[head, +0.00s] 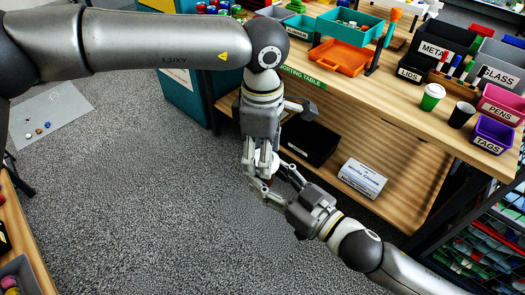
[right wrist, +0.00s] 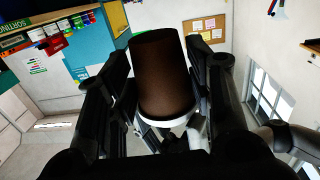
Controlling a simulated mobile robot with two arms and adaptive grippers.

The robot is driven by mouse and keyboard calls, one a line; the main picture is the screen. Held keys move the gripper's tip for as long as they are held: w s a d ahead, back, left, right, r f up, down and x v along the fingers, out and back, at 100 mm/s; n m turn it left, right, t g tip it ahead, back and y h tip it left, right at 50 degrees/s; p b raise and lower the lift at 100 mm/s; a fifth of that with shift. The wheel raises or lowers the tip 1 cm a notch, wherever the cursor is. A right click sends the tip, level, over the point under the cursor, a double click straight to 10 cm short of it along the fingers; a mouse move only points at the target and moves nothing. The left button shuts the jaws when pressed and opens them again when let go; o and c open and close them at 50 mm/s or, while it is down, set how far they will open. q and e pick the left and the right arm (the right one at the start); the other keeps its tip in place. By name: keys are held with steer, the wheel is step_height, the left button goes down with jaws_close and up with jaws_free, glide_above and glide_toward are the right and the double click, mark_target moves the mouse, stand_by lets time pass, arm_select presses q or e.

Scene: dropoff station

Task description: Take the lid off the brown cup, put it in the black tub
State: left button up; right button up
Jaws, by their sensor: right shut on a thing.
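The brown cup (right wrist: 163,70) is between the fingers of my right gripper (head: 277,183), which is shut on it. The white lid (right wrist: 167,122) is on the cup's rim end; it shows as a small pale patch in the head view (head: 262,157). My left gripper (head: 263,168) reaches down from above, with its fingers at the lid; their contact is partly hidden. The cup is mostly hidden by the grippers in the head view. A black tub (head: 310,140) is on the lower shelf behind the grippers, and a small black tub labelled LIDS (head: 410,73) stands on the table.
The wooden sorting table (head: 385,98) holds a green cup with a white lid (head: 431,97), a black cup (head: 461,114), and labelled bins at right. A white box (head: 362,178) is on the lower shelf. The grey floor (head: 150,200) at left is largely clear.

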arm_select(q)
steer(key=shift+r, duration=0.1)
stand_by(0.6)
steer(key=shift+r, duration=1)
steer(key=shift+r, duration=2)
